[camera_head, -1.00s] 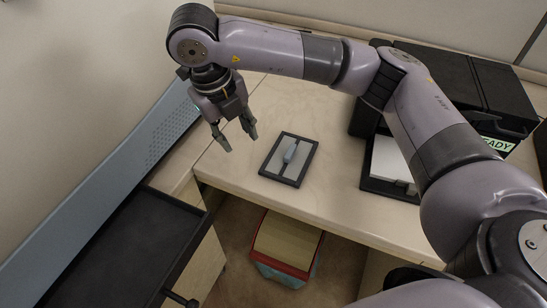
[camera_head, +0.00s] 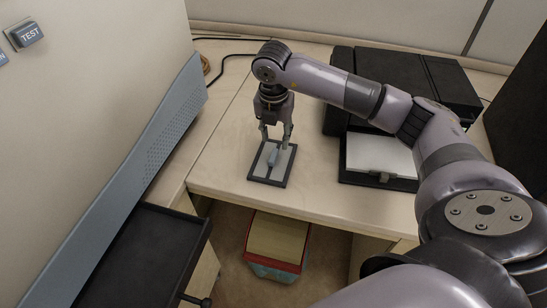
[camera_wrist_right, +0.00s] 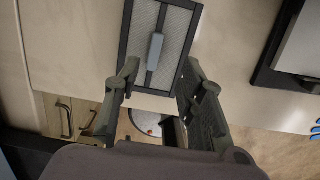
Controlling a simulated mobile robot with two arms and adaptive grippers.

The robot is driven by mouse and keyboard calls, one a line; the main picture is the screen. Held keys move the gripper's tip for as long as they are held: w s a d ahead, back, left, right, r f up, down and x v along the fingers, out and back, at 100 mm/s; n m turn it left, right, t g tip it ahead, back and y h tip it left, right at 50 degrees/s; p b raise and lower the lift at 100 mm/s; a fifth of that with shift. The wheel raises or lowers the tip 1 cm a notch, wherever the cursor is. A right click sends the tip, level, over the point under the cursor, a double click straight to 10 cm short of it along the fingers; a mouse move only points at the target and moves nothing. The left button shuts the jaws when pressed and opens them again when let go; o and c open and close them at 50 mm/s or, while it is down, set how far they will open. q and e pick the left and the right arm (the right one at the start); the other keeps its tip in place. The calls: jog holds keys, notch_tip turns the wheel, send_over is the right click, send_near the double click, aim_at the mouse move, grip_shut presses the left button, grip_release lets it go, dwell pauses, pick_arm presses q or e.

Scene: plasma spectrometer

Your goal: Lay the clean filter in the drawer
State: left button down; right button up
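A filter (camera_head: 265,159), a grey mesh panel in a dark frame with a light blue-grey handle (camera_head: 273,157), lies flat on the desk near its front edge. In the right wrist view the filter (camera_wrist_right: 175,38) is at the top, its handle (camera_wrist_right: 155,52) upright in the picture. My right gripper (camera_head: 276,134) is open and empty just above the filter, its fingers pointing down. In the wrist view its fingertips (camera_wrist_right: 160,72) stand apart, one to each side of the handle's line. The black drawer (camera_head: 150,255) is pulled out at the lower left and looks empty. My left gripper is not in view.
A black case (camera_head: 430,80) stands at the back right of the desk (camera_head: 225,135). A black tray with a white panel (camera_head: 380,155) is in front of it. A red-rimmed bin (camera_head: 275,245) is on the floor. The large grey instrument (camera_head: 90,110) borders the left.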

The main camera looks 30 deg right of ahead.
aim_at(274, 155)
jog(key=shift+w+f, duration=0.1)
jog(key=shift+f, duration=0.85)
jog(key=shift+f+p, duration=0.55)
jog(key=shift+p, duration=0.05)
notch_tip(274, 155, down, 4)
jog(key=shift+w+a+r+p, duration=0.15)
jog(key=shift+r+p, duration=0.05)
jog(key=shift+p, duration=0.5)
jog(key=shift+w+f, duration=0.1)
jog(key=shift+f, duration=0.3)
jog(key=shift+c, duration=0.2)
grip_shut()
